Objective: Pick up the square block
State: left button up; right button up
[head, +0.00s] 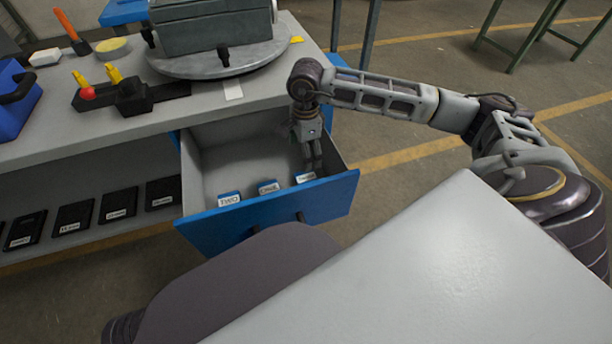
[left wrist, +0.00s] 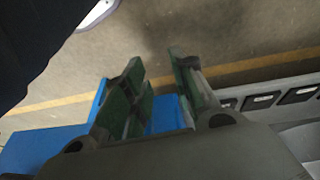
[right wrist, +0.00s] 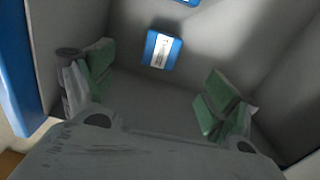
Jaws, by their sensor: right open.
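Three small blue blocks with white labels lie in a row in an open drawer (head: 230,160). The left block (head: 229,198) reads TWO. The middle block (head: 268,187) has a short label, possibly CONE. The right block's (head: 305,178) label is too small to read. I cannot tell which one is square. My right gripper (head: 312,160) points down into the drawer by the right block. In the right wrist view, my open right gripper (right wrist: 158,88) has a blue block (right wrist: 162,50) ahead between its fingers, not gripped. My left gripper (left wrist: 165,85) is open and empty, outside the head view.
The blue drawer front (head: 270,215) and grey side walls surround the right gripper closely. A grey turntable (head: 215,62) stands on the bench above. Several labelled black trays (head: 118,204) lie on the lower shelf. A blue toolbox (head: 14,98) sits at far left.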

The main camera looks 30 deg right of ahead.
pick_arm(q)
jog(key=shift+s+d+r, duration=0.1)
jog(key=shift+s+r, duration=0.05)
jog(key=shift+r, duration=0.5)
